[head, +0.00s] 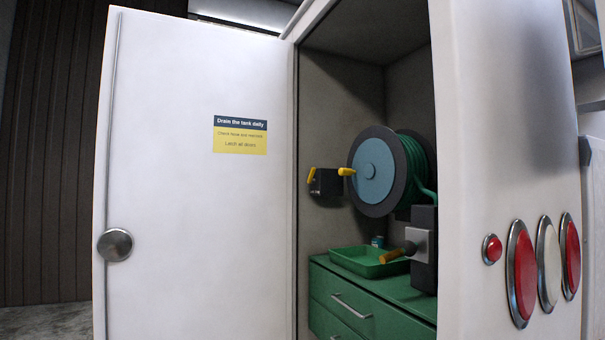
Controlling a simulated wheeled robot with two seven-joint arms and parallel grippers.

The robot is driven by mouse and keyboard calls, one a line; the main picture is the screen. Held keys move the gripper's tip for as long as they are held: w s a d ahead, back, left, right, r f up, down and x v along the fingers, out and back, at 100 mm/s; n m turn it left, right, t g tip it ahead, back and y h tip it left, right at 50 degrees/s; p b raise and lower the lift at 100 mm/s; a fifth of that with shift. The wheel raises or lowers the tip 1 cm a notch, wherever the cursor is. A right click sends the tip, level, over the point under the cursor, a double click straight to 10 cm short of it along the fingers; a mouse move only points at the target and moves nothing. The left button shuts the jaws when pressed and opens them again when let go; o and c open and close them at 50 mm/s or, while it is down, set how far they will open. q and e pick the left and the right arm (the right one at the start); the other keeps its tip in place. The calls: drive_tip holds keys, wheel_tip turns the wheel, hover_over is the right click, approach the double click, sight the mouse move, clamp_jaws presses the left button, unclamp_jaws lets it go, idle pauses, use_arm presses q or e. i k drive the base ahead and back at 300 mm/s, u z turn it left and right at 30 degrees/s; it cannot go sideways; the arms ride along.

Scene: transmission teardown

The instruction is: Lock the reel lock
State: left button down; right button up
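A hose reel (376,172) with a blue-grey disc, dark rim and green hose (415,160) is mounted inside the open cabinet. A yellow handle (346,172) sticks out in front of its disc. A small black box (328,184) with a yellow lever (311,175) is just left of the reel; the lever stands nearly upright, leaning slightly. Nothing in view is labelled as the reel lock, so I cannot tell for sure whether this box is it. Below right, a grey block (418,245) on a dark mount has an orange-brown handle (392,256). Neither of my grippers is in view.
The white cabinet door (190,220) stands open at left, with a round knob (115,245) and a sign (240,134). A green tray (366,262) and a small can (377,241) sit on green drawers (345,304). Red and white buttons (548,263) line the right outer panel.

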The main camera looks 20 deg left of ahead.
sight(310, 180)
drive_tip(key=z, duration=0.35)
drive_tip(key=i, duration=1.65)
drive_tip(key=u, duration=0.6)
